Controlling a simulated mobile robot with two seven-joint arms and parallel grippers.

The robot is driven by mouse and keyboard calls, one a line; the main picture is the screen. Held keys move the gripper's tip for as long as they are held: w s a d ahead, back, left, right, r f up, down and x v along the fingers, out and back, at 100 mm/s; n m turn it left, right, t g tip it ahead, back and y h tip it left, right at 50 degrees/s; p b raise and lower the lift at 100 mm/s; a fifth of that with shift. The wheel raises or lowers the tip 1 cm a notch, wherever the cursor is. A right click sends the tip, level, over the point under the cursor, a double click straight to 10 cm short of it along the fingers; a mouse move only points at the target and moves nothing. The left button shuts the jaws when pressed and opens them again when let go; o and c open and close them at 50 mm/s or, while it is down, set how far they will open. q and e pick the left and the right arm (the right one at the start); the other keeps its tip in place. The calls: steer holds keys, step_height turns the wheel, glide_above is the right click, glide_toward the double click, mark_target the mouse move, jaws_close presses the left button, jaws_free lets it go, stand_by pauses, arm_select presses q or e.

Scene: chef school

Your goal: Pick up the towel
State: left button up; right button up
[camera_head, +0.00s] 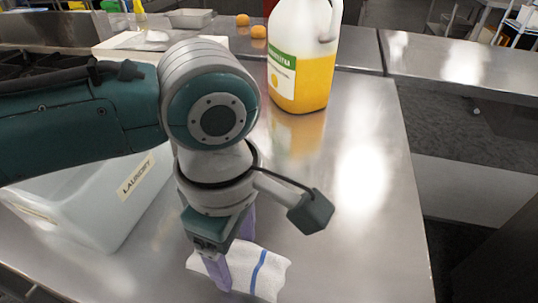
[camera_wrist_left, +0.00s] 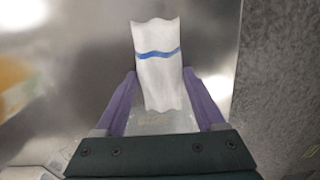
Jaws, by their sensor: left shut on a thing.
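The towel (camera_head: 262,270) is white with a blue stripe and lies on the steel counter near its front edge. It also shows in the left wrist view (camera_wrist_left: 157,75), between the two purple fingers. My left gripper (camera_head: 232,255) comes down over the towel and is shut on it; in the left wrist view its fingers (camera_wrist_left: 160,85) sit at the towel's two sides. The far finger is partly hidden behind the wrist in the head view. My right gripper is not in view.
A white bin labelled LAUNDRY (camera_head: 120,215) stands left of the towel, partly behind my left arm. A large jug of orange liquid (camera_head: 303,60) stands behind. Two oranges (camera_head: 258,32) lie farther back. The counter's right side (camera_head: 370,220) is clear up to its edge.

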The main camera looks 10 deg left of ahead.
arm_select(q)
steer(key=shift+c, duration=0.2)
step_height(320, 180, up, 14)
steer(key=p, duration=0.3)
step_height(320, 180, up, 6)
steer(key=p, duration=0.3)
glide_above(237, 252)
